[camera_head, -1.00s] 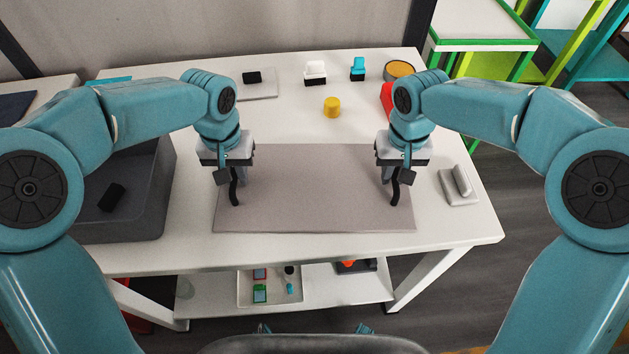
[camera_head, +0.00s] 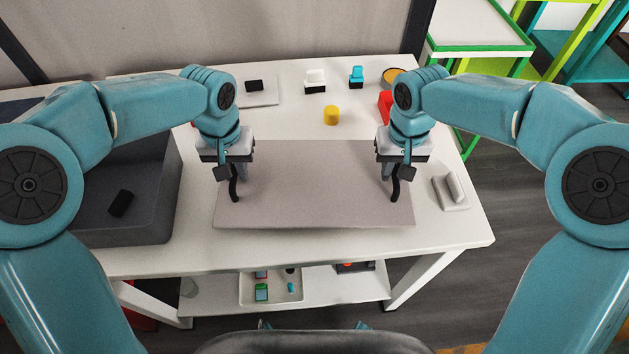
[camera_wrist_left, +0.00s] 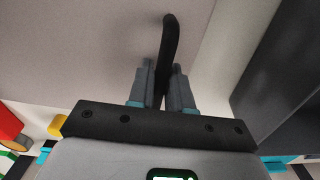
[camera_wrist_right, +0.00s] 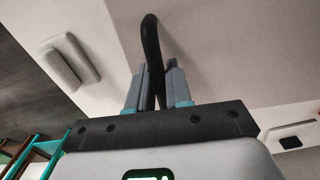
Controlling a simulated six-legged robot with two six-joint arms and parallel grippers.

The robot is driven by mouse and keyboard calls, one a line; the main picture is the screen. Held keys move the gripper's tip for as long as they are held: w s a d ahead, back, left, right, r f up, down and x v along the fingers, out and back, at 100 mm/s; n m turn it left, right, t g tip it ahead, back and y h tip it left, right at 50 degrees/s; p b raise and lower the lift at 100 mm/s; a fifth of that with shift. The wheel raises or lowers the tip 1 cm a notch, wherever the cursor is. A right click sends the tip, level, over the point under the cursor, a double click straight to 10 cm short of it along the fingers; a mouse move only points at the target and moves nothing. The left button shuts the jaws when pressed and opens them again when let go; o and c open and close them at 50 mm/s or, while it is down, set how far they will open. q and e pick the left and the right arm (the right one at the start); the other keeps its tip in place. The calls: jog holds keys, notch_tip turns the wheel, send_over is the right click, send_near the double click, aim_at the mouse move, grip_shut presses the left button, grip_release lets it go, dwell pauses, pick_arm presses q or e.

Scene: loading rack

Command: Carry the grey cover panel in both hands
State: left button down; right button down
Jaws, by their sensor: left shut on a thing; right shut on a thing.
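The grey cover panel (camera_head: 313,190) is a wide flat sheet with a black handle near each end. It is over the white table in the head view, and it also shows in the left wrist view (camera_wrist_left: 90,50) and the right wrist view (camera_wrist_right: 230,50). My left gripper (camera_head: 232,175) is shut on the left black handle (camera_wrist_left: 170,40). My right gripper (camera_head: 398,175) is shut on the right black handle (camera_wrist_right: 150,40). The panel looks roughly level; its height above the table is hard to judge.
The white table (camera_head: 450,228) has a dark grey bin (camera_head: 160,215) at left and a grey block on a plate (camera_head: 452,191) at right. A yellow cylinder (camera_head: 331,116), white item (camera_head: 315,81), blue item (camera_head: 357,76) and red object (camera_head: 385,104) stand behind. A green-edged rack (camera_head: 480,48) stands back right.

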pick_arm(q)
jog(key=shift+r, duration=0.6)
pick_arm(e)
jog(key=shift+r, duration=0.6)
pick_arm(q)
jog(key=shift+f, duration=0.2)
pick_arm(e)
jog(key=shift+f, duration=0.2)
